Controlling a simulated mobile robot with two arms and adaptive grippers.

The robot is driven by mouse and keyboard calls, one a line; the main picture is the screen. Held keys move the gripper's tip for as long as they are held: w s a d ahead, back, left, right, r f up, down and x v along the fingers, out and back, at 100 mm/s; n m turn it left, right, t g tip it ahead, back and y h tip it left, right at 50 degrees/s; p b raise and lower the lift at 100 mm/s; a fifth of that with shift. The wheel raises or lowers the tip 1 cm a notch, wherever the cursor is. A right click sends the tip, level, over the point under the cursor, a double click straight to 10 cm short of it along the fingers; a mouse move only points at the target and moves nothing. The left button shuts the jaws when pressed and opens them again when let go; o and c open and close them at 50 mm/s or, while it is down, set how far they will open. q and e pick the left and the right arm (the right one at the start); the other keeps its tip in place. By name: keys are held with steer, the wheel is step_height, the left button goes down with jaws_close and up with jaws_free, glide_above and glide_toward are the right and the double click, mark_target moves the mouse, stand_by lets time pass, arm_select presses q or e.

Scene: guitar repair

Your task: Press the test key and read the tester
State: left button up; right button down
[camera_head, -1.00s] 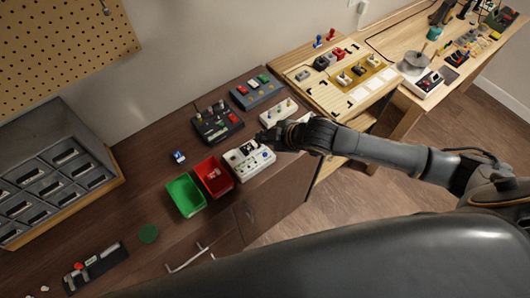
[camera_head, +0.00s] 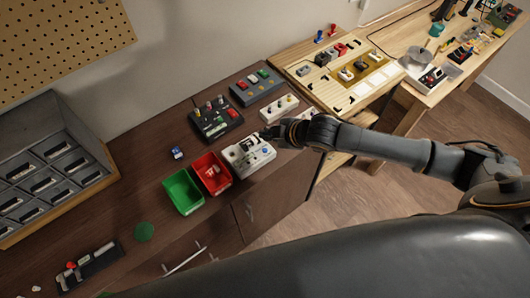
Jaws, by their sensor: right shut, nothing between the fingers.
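A white tester box (camera_head: 247,158) with a dark display area and small knobs or keys lies on the dark brown bench top, just right of the red bin. My right gripper (camera_head: 264,135) comes in from the right, shut and empty, with its fingertips at the upper right part of the white box. I cannot tell whether the fingertips touch a key. The reading on the tester is too small to make out. My left gripper is not in view.
A red bin (camera_head: 211,173) and a green bin (camera_head: 183,192) stand left of the tester. Behind are a black box with knobs (camera_head: 215,120), a grey box (camera_head: 257,86) and a white box (camera_head: 279,108). A small blue item (camera_head: 177,153) and a green disc (camera_head: 144,232) lie left, with free bench around.

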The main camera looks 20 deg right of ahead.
steer(key=b, duration=0.3)
glide_above(265, 150)
steer(key=f, duration=0.4)
steer(key=shift+s+d, duration=0.2)
steer(key=shift+s, duration=0.15)
steer(key=shift+f, duration=0.75)
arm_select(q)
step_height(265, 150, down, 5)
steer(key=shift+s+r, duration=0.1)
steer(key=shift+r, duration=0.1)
arm_select(e)
steer(key=shift+f, duration=0.4)
arm_select(q)
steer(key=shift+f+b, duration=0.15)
steer(key=shift+b, duration=0.25)
arm_select(e)
steer(key=shift+f, duration=0.45)
steer(key=shift+r, duration=0.1)
arm_select(q)
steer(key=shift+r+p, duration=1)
steer(key=shift+p, duration=0.05)
arm_select(e)
steer(key=shift+r, duration=0.75)
steer(key=shift+r, duration=0.1)
